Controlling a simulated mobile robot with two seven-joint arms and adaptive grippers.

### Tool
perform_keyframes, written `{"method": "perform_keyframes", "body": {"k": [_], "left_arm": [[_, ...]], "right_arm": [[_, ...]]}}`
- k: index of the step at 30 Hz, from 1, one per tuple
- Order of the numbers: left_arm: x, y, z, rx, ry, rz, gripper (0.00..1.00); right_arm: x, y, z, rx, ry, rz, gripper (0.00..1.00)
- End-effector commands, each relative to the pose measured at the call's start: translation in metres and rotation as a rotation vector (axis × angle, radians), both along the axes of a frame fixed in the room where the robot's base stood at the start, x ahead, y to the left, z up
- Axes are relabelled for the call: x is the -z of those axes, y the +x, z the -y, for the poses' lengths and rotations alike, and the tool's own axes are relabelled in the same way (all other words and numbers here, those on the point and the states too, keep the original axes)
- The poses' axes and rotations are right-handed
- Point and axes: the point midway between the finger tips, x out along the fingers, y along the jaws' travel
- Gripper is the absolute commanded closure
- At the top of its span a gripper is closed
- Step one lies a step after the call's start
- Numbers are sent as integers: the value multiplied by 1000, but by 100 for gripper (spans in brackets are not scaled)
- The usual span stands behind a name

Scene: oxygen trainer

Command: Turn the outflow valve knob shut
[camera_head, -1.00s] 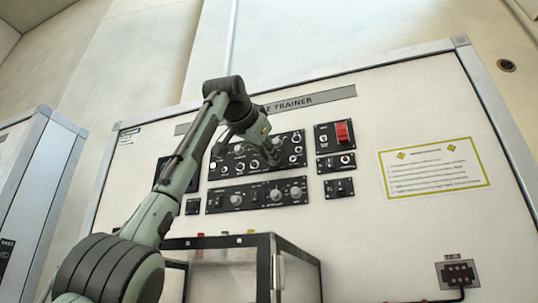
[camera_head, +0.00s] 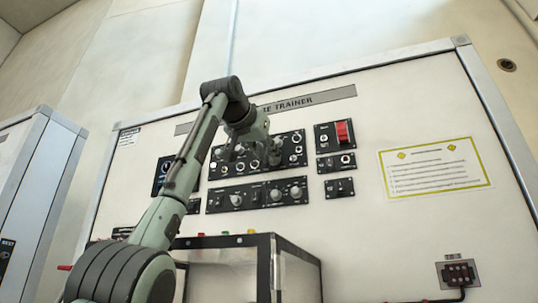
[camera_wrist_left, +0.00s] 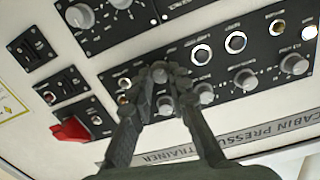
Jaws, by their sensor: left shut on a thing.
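The upper black control panel (camera_head: 297,158) on the white trainer board carries several knobs and round switches. My left gripper (camera_wrist_left: 161,76) reaches down to this panel. Its two fingers are closed around a small grey knob, mostly hidden between the fingertips in the left wrist view. The lettering is too small to tell whether this is the outflow valve knob. Another grey knob (camera_wrist_left: 207,93) sits close beside the fingers. In the head view the left gripper (camera_head: 262,150) covers part of the upper panel. My right gripper is not in view.
A lower black panel (camera_head: 246,188) has large grey knobs. A red guarded switch (camera_head: 342,131) stands to the right, and also shows in the left wrist view (camera_wrist_left: 72,129). A dark-framed clear box (camera_head: 247,240) stands below. A notice (camera_head: 435,168) is on the board.

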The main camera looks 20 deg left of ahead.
Motion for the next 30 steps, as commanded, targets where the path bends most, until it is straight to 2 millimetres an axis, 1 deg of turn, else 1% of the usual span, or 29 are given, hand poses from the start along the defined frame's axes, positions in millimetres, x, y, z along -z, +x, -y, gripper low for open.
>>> {"method": "perform_keyframes", "body": {"k": [6, 7, 11, 12, 19, 22, 26, 30], "left_arm": [[2, 1, 0, 1, 0, -5, 100], [2, 1, 1, 1, 0, -5, 80], [1, 1, 0, 1, 1, -4, 63], [1, 0, 0, 0, 1, -3, 62], [1, 0, 0, 1, 1, -1, 62], [0, -4, 0, 1, 1, 1, 62], [-2, -21, -1, 0, 1, 2, 62], [-3, -51, -3, 1, 2, 4, 62]], "right_arm": [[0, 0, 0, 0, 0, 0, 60], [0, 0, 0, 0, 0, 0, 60], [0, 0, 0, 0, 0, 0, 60], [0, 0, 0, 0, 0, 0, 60], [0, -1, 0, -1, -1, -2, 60], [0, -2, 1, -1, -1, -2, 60], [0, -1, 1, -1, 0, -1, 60], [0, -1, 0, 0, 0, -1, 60]]}}
